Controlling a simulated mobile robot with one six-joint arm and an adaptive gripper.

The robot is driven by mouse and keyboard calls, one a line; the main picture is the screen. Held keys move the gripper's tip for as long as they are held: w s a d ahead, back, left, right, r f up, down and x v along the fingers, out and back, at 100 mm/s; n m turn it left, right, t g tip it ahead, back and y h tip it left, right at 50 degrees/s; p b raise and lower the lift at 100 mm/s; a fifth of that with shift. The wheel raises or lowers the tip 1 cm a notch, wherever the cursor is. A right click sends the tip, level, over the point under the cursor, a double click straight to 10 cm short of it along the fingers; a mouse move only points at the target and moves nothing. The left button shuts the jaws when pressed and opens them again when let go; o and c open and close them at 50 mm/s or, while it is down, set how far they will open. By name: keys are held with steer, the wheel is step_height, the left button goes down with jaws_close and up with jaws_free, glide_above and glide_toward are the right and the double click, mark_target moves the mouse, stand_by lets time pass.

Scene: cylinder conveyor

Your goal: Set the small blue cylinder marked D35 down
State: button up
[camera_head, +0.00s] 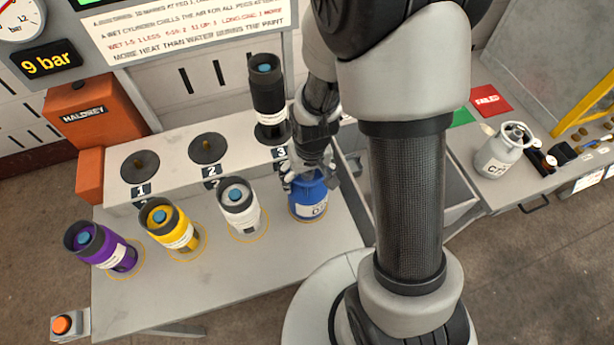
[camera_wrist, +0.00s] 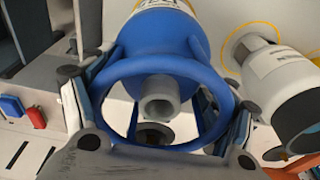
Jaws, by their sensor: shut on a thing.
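The small blue cylinder (camera_head: 308,200) stands upright, or nearly so, at the right end of the row on the grey bench. Its white label is partly legible in the head view. My gripper (camera_head: 310,172) is above it, shut on its collar ring. In the wrist view the blue cylinder (camera_wrist: 165,45) fills the middle, with its round collar and grey valve outlet facing the camera. My gripper's fingers (camera_wrist: 155,110) sit on both sides of the collar. Whether the cylinder's base touches the bench cannot be told.
White (camera_head: 239,209), yellow (camera_head: 170,226) and purple (camera_head: 104,248) cylinders stand to the left. A black cylinder (camera_head: 268,100) stands on station 3; stations 1 (camera_head: 140,167) and 2 (camera_head: 206,149) are empty. A grey cylinder (camera_head: 498,152) stands at right by a red FAILED pad (camera_head: 490,100).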

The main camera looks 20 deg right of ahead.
steer(key=shift+f, duration=0.15)
steer(key=shift+f, duration=0.1)
steer(key=o, duration=1.6)
steer(key=shift+o, duration=0.2)
steer(key=r+p, duration=0.1)
steer(key=r, duration=0.3)
steer(key=s+r+p, duration=0.1)
steer(key=r, duration=0.3)
steer(key=r+p, duration=0.1)
steer(key=r, duration=0.3)
steer(key=shift+s+r+p, duration=0.2)
steer(key=shift+s+p, duration=0.15)
steer(key=s+r+t, duration=0.3)
steer(key=s+r, duration=1.1)
steer(key=r, duration=0.3)
steer(key=shift+r, duration=0.4)
